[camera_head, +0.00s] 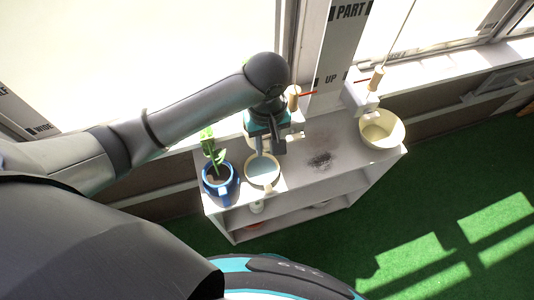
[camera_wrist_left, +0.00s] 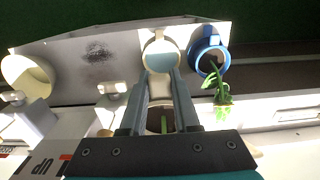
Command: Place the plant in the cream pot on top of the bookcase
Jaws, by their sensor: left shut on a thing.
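The bookcase (camera_head: 345,160) stands under the windows, with a pale top. My left gripper (camera_head: 265,145) is over the left half of its top; it also shows in the wrist view (camera_wrist_left: 163,82). Its fingers are closed on what appears to be the cream pot (camera_wrist_left: 159,94), with dark soil and a green stem between the fingers. In the head view the gripper hides most of this plant. I cannot tell whether its pot touches the top. My right gripper is not in view.
On the top, a cream cup (camera_head: 262,185) with a bluish inside stands just in front of the gripper. A blue pot (camera_head: 220,190) with a plant is to its left. A cream bowl (camera_head: 394,138) sits at the right end. The middle right is bare, with a dark stain.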

